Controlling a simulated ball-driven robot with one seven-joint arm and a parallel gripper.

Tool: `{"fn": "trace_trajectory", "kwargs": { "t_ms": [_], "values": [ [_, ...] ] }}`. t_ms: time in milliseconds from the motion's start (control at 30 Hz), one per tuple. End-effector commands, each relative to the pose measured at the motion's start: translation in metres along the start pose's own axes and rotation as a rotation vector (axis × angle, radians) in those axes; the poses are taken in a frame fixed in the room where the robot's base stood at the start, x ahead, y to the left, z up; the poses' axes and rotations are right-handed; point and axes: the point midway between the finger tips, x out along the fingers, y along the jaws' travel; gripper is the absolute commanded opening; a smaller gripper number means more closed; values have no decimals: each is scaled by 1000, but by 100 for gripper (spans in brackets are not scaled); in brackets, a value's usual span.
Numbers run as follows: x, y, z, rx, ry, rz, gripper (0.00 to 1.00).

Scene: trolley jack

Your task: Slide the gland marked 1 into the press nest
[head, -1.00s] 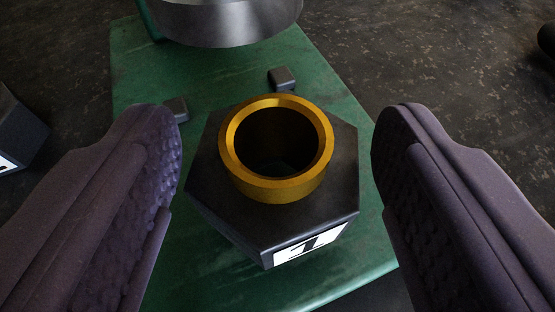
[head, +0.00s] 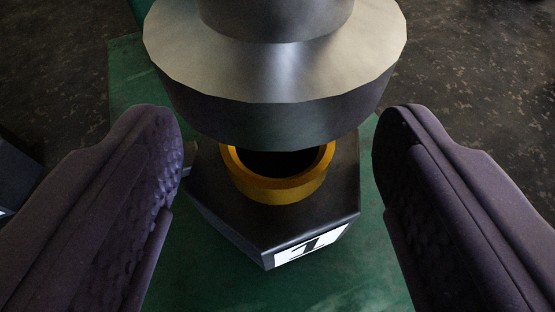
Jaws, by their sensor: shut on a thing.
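The gland marked 1 (head: 325,215) is a dark hexagonal block with a brass ring (head: 277,192) on top and a white label with a black 1 on its near face. The gland is upright over the green press plate (head: 345,285). The grey press ram (head: 275,95) looms above and hides the far part of the ring and gland. The nest area is mostly hidden behind the ram and gland, so I cannot tell how the gland sits in it.
Another dark block (head: 15,170) with a white label, partly cut off, stands at the left edge. A green upright shows at the top left behind the ram. Dark speckled floor surrounds the plate. The ram leaves little visible room above the ring.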

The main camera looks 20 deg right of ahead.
Motion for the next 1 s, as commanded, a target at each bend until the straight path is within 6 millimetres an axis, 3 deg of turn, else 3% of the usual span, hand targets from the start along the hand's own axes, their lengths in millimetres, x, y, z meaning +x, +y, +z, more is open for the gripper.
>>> {"fn": "trace_trajectory", "kwargs": {
  "t_ms": [67,100,233,567,1000],
  "values": [
    [0,0,-1,-1,3,0,14],
    [0,0,-1,-1,3,0,71],
    [0,0,-1,0,2,0,98],
    [-5,0,0,0,-2,0,98],
    [-74,0,-1,-1,0,1,98]
  ]
}}
